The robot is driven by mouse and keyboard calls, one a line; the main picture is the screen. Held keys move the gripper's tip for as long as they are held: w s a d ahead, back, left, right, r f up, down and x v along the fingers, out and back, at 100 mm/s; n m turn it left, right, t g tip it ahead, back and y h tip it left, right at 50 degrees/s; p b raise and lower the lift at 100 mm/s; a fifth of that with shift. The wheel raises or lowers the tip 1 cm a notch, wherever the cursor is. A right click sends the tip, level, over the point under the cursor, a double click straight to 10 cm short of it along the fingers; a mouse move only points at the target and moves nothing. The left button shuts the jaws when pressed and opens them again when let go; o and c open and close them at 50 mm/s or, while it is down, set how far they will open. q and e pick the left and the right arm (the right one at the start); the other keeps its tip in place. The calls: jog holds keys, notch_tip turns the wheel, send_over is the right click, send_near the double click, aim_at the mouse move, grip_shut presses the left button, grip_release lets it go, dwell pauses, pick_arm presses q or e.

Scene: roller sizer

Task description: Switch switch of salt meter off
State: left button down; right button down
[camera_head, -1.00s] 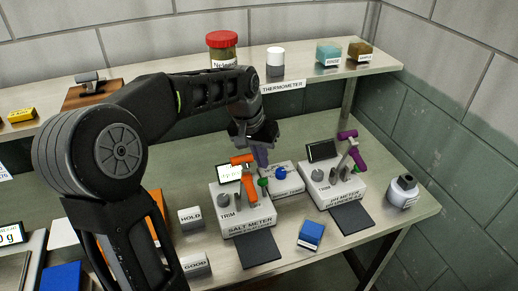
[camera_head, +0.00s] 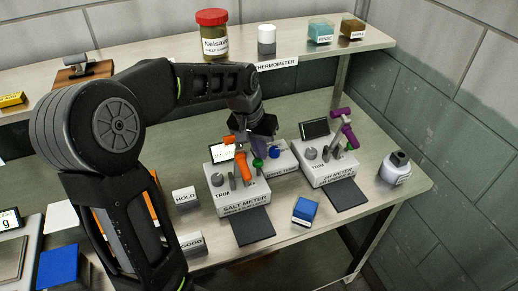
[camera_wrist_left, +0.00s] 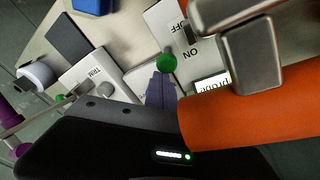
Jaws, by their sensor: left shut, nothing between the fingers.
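The salt meter (camera_head: 238,199) is a pale box with a grey trim knob, a small display and an orange probe (camera_head: 241,160) above it. A green round knob (camera_head: 258,163) sits at its right side. In the left wrist view the green knob (camera_wrist_left: 167,62) is beside the OFF and ON marks on the meter's pale face (camera_wrist_left: 178,47). I cannot tell the switch's position. My left gripper (camera_head: 260,152) is shut and empty behind the green knob. Its purple fingertips (camera_wrist_left: 160,92) are very close to the knob; contact is unclear. My right gripper is out of view.
The pH meter (camera_head: 327,170) with a purple probe (camera_head: 342,122) stands to the right. A blue-topped block (camera_head: 305,211) and a grey bottle (camera_head: 396,168) are on the bench. The orange probe is close to the wrist camera. A shelf (camera_head: 300,62) with jars runs behind.

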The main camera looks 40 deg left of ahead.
pick_arm(q)
jog(key=shift+p+v, duration=0.6)
jog(key=shift+v, duration=0.2)
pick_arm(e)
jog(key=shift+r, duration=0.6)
pick_arm(q)
jog(key=shift+w, duration=0.2)
